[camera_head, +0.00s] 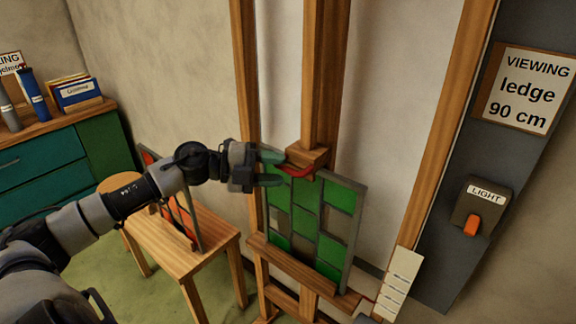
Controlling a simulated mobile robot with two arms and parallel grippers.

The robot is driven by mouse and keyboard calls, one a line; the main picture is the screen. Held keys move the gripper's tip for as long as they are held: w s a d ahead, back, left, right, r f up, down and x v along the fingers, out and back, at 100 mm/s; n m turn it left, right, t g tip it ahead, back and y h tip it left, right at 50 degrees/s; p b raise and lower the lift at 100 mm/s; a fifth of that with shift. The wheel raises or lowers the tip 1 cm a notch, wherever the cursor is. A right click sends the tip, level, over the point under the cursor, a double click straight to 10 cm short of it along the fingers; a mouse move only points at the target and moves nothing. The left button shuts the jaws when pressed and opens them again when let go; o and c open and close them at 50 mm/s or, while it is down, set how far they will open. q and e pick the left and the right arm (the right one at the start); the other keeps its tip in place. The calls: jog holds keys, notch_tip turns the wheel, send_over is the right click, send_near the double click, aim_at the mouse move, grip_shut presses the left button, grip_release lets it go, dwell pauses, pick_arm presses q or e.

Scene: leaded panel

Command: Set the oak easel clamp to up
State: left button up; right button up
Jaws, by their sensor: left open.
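The oak easel clamp (311,157) is a wooden block on the easel's central mast, at the top edge of the green leaded panel (320,209). A red lever (299,171) shows at the clamp's underside, lying roughly level toward the left. My left gripper (272,168) comes in from the left and is open, its fingers pointing at the lever. Its fingertips are close to the lever's left end; I cannot tell whether they touch it. The panel stands upright on the easel's ledge (285,261). My right gripper is not in view.
A wooden bench (174,240) with a red panel stands at the left, below my left arm. A teal cabinet (60,165) is at the far left. A light switch (481,204) and a "VIEWING ledge 90 cm" sign (523,90) are on the right.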

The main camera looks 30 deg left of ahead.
aim_at(284, 170)
pick_arm(q)
jog(key=shift+p+x, duration=0.6)
jog(key=shift+x, duration=0.95)
grip_shut()
